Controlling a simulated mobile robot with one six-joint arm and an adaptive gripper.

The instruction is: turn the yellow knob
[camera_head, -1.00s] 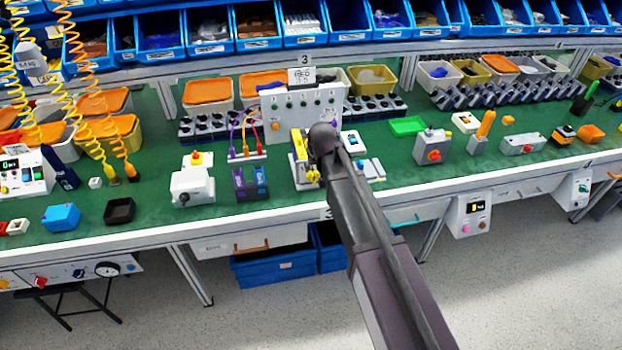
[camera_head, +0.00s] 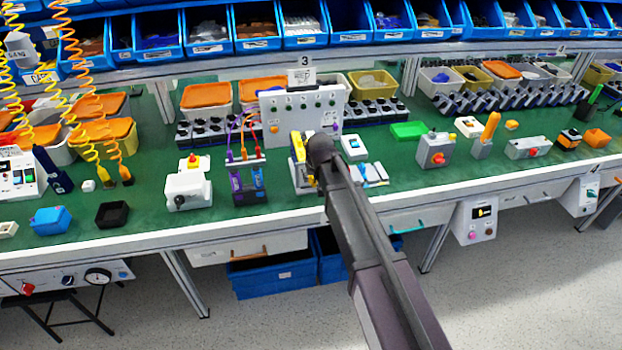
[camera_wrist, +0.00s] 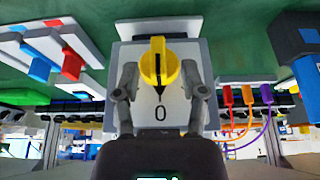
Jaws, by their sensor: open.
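The yellow knob (camera_wrist: 158,62) is round with a raised grip bar and a black pointer. It sits on a pale grey switch box (camera_wrist: 160,118) marked "0", and the pointer points at the 0. My gripper (camera_wrist: 160,72) is open, with one finger on each side of the knob in the wrist view. Gaps show between both fingers and the knob, so it is not held. In the head view my arm ends over the bench and hides most of the switch; I cannot make out the knob or the fingers there.
A white upright panel (camera_head: 290,103) stands behind the switch. Purple holders (camera_head: 247,187) and a white box with a red button (camera_head: 188,190) are to the left. A grey box with a red knob (camera_head: 436,150) is to the right. Blue bins (camera_head: 272,275) sit under the bench.

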